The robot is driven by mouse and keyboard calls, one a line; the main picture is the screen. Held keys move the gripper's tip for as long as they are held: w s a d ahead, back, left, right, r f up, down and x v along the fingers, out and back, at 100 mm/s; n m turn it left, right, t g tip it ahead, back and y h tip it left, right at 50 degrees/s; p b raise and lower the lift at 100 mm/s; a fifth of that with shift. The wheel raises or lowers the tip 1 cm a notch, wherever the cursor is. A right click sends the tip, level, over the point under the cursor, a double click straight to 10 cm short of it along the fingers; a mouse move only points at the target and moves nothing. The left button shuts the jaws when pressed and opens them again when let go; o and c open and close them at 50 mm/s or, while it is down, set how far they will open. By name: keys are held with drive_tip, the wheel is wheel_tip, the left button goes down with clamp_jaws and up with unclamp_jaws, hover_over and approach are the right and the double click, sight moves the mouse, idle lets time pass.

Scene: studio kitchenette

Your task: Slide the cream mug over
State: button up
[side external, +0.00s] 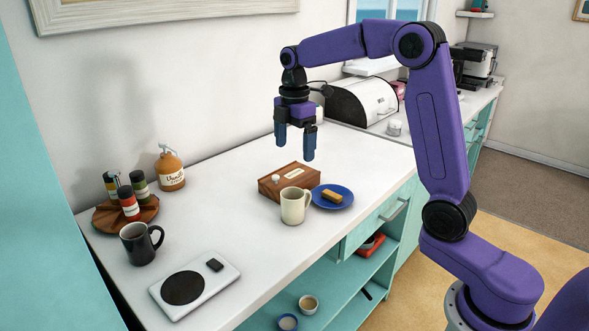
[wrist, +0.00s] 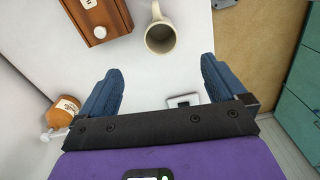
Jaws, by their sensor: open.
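The cream mug (side external: 294,206) stands upright on the white counter, in front of a wooden box, with its handle towards the right beside the blue plate.
The wooden box (side external: 289,182) sits close behind the mug. The blue plate (side external: 332,197) holds a yellow-brown piece. A dark mug (side external: 140,243), a scale-like device (side external: 194,285), a spice tray (side external: 142,217) and a brown bottle (side external: 170,169) stand left. The counter between is clear.

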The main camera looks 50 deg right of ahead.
sight(297, 205)
wheel_tip(297, 205, down, 17)
drive_tip(key=shift+r, duration=0.1)
idle(0.5)
drive_tip(key=c, duration=1.2)
drive_tip(key=shift+s+d, duration=1.2)
drive_tip(key=shift+s, duration=0.25)
drive_tip(key=o, duration=1.2)
drive_tip(key=shift+o, duration=0.2)
drive_tip(key=shift+r, duration=0.15)
